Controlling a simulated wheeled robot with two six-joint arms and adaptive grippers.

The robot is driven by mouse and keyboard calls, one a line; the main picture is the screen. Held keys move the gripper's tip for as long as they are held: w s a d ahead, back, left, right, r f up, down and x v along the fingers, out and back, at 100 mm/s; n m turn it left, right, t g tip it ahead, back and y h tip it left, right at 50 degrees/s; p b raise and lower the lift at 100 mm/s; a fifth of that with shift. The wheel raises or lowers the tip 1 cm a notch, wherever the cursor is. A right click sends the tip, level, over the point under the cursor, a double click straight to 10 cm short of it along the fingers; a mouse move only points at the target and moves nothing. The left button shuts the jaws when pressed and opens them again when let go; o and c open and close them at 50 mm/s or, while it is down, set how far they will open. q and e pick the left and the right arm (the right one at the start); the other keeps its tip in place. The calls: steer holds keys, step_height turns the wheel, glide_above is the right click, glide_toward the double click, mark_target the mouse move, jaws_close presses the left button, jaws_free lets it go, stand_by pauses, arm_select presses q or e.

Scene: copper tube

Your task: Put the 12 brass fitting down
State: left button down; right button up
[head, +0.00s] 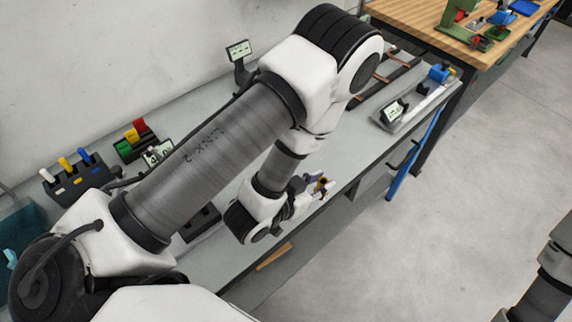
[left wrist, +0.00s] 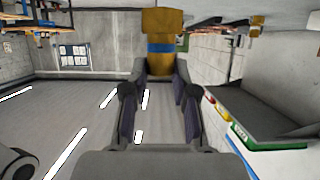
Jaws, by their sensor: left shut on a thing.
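The brass fitting (left wrist: 162,55) is gold-brown with a blue band, and it sits between my left gripper's fingertips (left wrist: 160,75) in the left wrist view. In the head view my left gripper (head: 318,187) is shut on the fitting (head: 322,183), which shows only as a small brownish spot over the grey bench (head: 345,150) near its front edge. I cannot tell the gap between the fitting and the bench. My right gripper is out of view; only part of my right arm shows at the lower right.
Racks with coloured handles (head: 76,178) stand at the bench's left. A small display (head: 238,50) stands at the back. A grey tray (head: 425,103) with a display and blue part lies at the right end. A wooden table (head: 420,18) is beyond. My left arm hides much of the bench.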

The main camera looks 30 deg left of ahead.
arm_select(q)
steer(key=w+a+b, duration=0.1)
steer(key=a+b, duration=0.1)
steer(key=w+a+f+b, duration=0.1)
steer(key=w+a+b, duration=0.1)
steer(key=a+b, duration=0.1)
steer(key=w+a+b, duration=0.1)
steer(key=a+b, duration=0.1)
steer(key=shift+w+a+f, duration=0.15)
steer(key=shift+w+f, duration=0.2)
steer(key=shift+w, duration=0.05)
steer(key=w+a+f+p, duration=0.1)
steer(key=a, duration=0.1)
steer(key=w+a+f+p, duration=0.1)
steer(key=a+p, duration=0.1)
steer(key=w+a+f+p, duration=0.1)
steer(key=w+a+p, duration=0.1)
steer(key=shift+a+f, duration=0.15)
steer(key=shift+a, duration=0.05)
steer(key=shift+w+f, duration=0.15)
steer(key=c, duration=1.3)
jaws_free()
steer(key=shift+a+f, duration=0.1)
steer(key=o, duration=0.4)
